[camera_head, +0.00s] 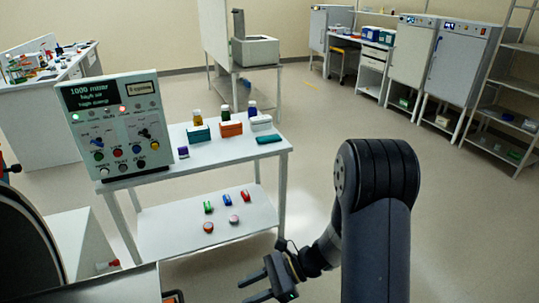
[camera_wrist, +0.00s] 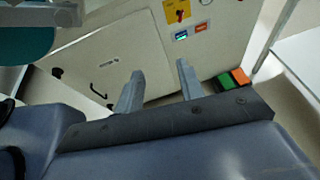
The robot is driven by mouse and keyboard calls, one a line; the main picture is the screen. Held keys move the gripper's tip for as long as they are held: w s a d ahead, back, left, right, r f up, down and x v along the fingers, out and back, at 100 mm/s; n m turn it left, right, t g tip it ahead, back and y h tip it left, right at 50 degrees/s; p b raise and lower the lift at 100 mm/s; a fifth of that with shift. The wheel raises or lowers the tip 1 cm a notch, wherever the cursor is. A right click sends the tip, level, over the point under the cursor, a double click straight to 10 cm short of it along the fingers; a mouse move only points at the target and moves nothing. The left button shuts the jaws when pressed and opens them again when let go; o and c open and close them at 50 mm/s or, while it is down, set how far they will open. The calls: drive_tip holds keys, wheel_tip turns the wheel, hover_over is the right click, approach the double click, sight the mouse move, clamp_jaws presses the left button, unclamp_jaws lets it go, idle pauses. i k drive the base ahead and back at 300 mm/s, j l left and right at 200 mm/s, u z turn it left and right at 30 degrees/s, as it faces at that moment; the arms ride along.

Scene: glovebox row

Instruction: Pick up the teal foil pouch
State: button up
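The teal foil pouch (camera_head: 268,138) looks like a small flat teal piece lying near the right edge of the white table's top shelf (camera_head: 240,154). My gripper (camera_head: 243,290) is low in the foreground, in front of the table and well apart from the pouch. In the wrist view, the two fingers (camera_wrist: 158,80) stand apart with nothing between them. I cannot make out the pouch in the wrist view.
A teal box (camera_head: 199,134), an orange box (camera_head: 231,129), a white box (camera_head: 261,123) and bottles stand near the pouch. A control panel (camera_head: 115,125) stands at the left. Small coloured items lie on the lower shelf (camera_head: 170,235).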

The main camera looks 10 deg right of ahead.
sight(272, 138)
drive_tip(key=i+l, duration=0.2)
drive_tip(key=i, duration=0.3)
drive_tip(key=i+l, duration=0.2)
drive_tip(key=i, duration=0.25)
drive_tip(key=i+l, duration=0.25)
drive_tip(key=i, duration=0.25)
drive_tip(key=i+l, duration=0.2)
drive_tip(key=i, duration=0.25)
drive_tip(key=i+l, duration=0.2)
drive_tip(key=i, duration=0.3)
drive_tip(key=i+l+u, duration=0.1)
drive_tip(key=i, duration=0.35)
drive_tip(key=l, duration=0.1)
